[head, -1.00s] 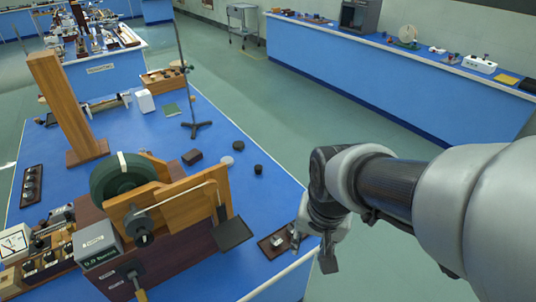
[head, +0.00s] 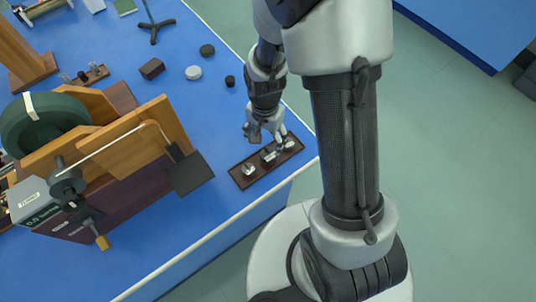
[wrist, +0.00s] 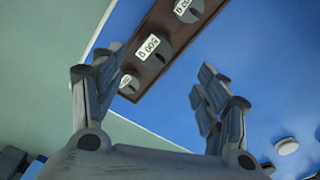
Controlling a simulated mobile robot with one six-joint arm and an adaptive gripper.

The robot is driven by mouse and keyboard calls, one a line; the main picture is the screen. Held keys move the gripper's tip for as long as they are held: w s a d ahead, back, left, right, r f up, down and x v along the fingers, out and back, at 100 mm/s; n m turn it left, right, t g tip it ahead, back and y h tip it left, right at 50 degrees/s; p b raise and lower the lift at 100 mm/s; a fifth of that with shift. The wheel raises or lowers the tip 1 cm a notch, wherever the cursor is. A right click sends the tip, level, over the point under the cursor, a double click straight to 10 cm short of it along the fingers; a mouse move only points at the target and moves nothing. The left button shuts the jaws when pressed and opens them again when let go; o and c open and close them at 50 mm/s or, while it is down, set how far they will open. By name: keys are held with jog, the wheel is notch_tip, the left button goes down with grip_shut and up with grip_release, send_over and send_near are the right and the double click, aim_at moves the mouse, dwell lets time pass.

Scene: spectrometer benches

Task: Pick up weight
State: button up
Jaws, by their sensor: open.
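A dark brown tray (head: 263,170) holds a row of small grey weights near the right edge of the blue bench. The weights in the head view are a left one (head: 249,170), a middle one (head: 269,156) and a right one (head: 289,144), the last partly covered by my gripper. In the wrist view the tray (wrist: 172,28) slants across the top, with a round weight (wrist: 154,46) labelled 500 g between and beyond my fingers. Another weight (wrist: 188,9) is cut off at the top, and a third (wrist: 129,84) is partly behind the left finger. My gripper (wrist: 155,80) is open and empty, above the tray.
A large wooden apparatus (head: 120,165) with a dark green wheel and a protruding black plate stands left of the tray. A white disc (head: 193,73), a dark puck (head: 230,82) and a brown block (head: 152,69) lie behind. The green floor right of the bench is open.

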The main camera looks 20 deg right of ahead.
aim_at(268, 154)
notch_tip(268, 154, down, 4)
jog(key=shift+r+b, duration=0.25)
jog(key=shift+b, duration=0.15)
jog(key=f, duration=0.1)
jog(key=f+b, duration=0.1)
jog(key=f, duration=0.1)
jog(key=f+b, duration=0.1)
jog(key=shift+s+d+f, duration=0.15)
jog(key=shift+s+d, duration=0.1)
jog(key=shift+d, duration=0.05)
jog(key=shift+f, duration=0.4)
jog(key=shift+c, duration=0.3)
jog(key=c, duration=1.5)
jog(key=shift+r, duration=0.1)
jog(key=shift+w+r, duration=0.1)
